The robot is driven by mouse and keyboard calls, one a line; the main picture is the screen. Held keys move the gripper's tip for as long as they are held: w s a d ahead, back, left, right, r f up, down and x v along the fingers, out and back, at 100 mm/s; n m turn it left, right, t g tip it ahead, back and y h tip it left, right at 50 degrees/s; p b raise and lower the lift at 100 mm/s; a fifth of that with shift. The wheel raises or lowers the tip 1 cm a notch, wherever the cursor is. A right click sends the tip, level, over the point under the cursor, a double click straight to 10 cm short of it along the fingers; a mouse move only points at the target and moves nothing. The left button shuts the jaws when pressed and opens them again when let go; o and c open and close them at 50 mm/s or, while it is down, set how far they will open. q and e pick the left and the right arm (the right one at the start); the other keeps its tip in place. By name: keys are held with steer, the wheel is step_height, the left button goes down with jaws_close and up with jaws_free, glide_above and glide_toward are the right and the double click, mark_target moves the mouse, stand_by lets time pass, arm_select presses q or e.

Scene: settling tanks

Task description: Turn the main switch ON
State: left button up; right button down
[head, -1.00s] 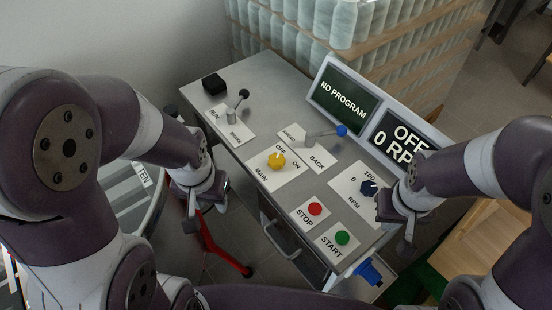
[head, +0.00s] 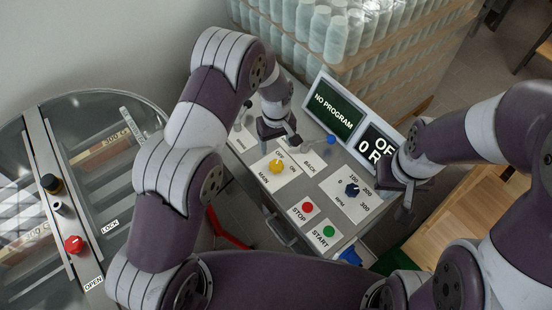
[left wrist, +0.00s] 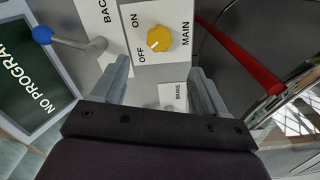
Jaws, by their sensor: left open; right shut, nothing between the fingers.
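The yellow main switch knob (head: 276,166) sits on a white label marked MAIN, OFF and ON on the grey panel. In the left wrist view, the knob (left wrist: 159,39) shows its pale pointer mark on the OFF side. My left gripper (head: 279,140) is over the panel just behind the knob, apart from it. In the left wrist view its open fingers (left wrist: 163,82) have nothing between them, and the knob lies beyond the tips. My right gripper (head: 404,205) is shut and empty near the panel's right edge, beside the RPM dial (head: 352,190).
A blue-tipped lever (head: 331,139) stands close to my left gripper. The red STOP button (head: 307,207) and green START button (head: 328,231) are nearer the front. Screens (head: 335,105) reading NO PROGRAM and OFF stand behind. A round tank (head: 110,215) is at left.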

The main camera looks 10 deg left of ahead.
mark_target(276, 165)
arm_select(q)
step_height(276, 165, down, 10)
steer(key=p, duration=0.3)
steer(key=shift+w+f+p, duration=0.1)
steer(key=shift+p, duration=0.2)
steer(key=shift+f, duration=0.7)
steer(key=c, duration=1.1)
steer(key=shift+o, duration=0.2)
